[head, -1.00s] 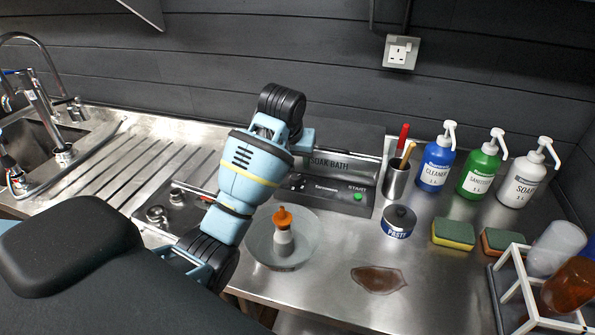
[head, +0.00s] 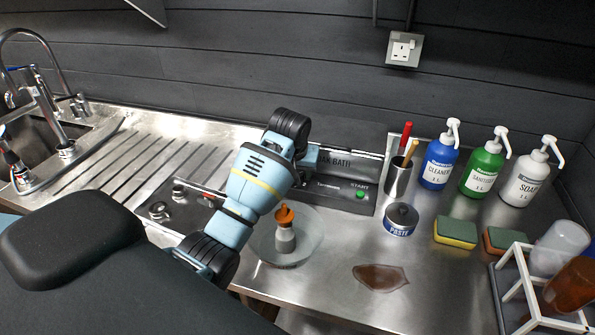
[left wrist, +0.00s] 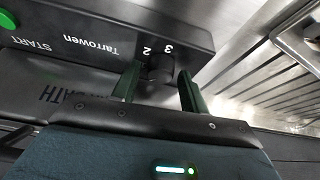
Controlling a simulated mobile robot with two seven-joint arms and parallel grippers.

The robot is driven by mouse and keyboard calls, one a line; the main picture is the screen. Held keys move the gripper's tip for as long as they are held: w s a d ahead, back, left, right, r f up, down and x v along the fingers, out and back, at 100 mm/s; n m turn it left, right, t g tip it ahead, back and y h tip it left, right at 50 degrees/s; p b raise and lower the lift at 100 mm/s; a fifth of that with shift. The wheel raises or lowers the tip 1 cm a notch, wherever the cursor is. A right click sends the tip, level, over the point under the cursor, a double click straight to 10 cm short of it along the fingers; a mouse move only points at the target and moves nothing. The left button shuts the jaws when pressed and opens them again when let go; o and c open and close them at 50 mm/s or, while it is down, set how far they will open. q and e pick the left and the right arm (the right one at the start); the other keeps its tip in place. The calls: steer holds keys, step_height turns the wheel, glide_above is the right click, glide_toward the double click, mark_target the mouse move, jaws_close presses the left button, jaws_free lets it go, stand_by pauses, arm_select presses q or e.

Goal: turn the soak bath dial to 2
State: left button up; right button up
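The soak bath (head: 338,193) stands against the back wall with a black front panel and a green START button (head: 360,194). Its dial is hidden behind my left arm in the head view. In the left wrist view the black dial (left wrist: 160,68) shows beside the printed numbers 2 and 3; its pointer setting cannot be read. My left gripper (left wrist: 160,76) is open, one finger on either side of the dial, with narrow gaps showing. The fingertips are hidden in the head view. My right gripper is not in view.
A glass dish (head: 318,235) with an orange-capped bottle (head: 285,232) stands before the bath. A paste tin (head: 400,220), a tool cup (head: 398,178) and pump bottles stand to the right. A brown puddle (head: 380,278) lies on the steel counter.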

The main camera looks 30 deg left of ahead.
arm_select(q)
steer(key=c, duration=0.7)
steer(key=shift+c, duration=0.2)
steer(key=shift+m, duration=0.3)
steer(key=m, duration=0.1)
steer(key=m+h, duration=0.1)
steer(key=m, duration=0.1)
steer(key=m+h, duration=0.1)
steer(key=m, duration=0.1)
steer(key=shift+a, duration=0.25)
steer(key=m+h, duration=0.1)
steer(key=m, duration=0.1)
steer(key=m+h, duration=0.1)
steer(key=m, duration=0.2)
steer(key=shift+g, duration=0.3)
steer(key=shift+m, duration=0.4)
steer(key=o, duration=1)
